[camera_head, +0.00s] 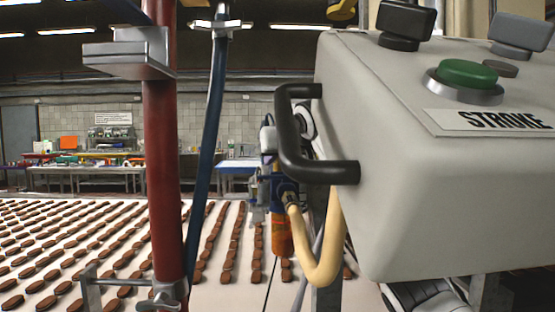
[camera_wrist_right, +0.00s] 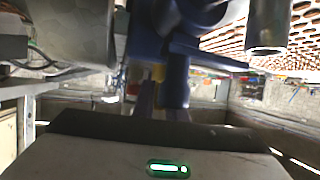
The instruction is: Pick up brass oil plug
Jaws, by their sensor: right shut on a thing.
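My right gripper (camera_head: 268,160) is small in the head view, beside a blue fitting (camera_head: 284,188) left of the big cream box. In the right wrist view my gripper (camera_wrist_right: 160,88) has its fingers close together below a dark blue body (camera_wrist_right: 180,22). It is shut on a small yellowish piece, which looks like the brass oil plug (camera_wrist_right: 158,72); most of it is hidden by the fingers. I cannot tell whether the plug is still seated in the fitting. An orange cylinder (camera_head: 281,232) hangs below the blue fitting. My left gripper is not in view.
The cream control box (camera_head: 350,150) with a black handle (camera_head: 290,130) and green button (camera_head: 468,74) fills the right. A cream hose (camera_head: 325,270) bends beside the fitting. A red post (camera_head: 163,190) and dark blue pipe (camera_head: 207,150) stand left. Brown biscuits cover a white conveyor (camera_head: 225,290).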

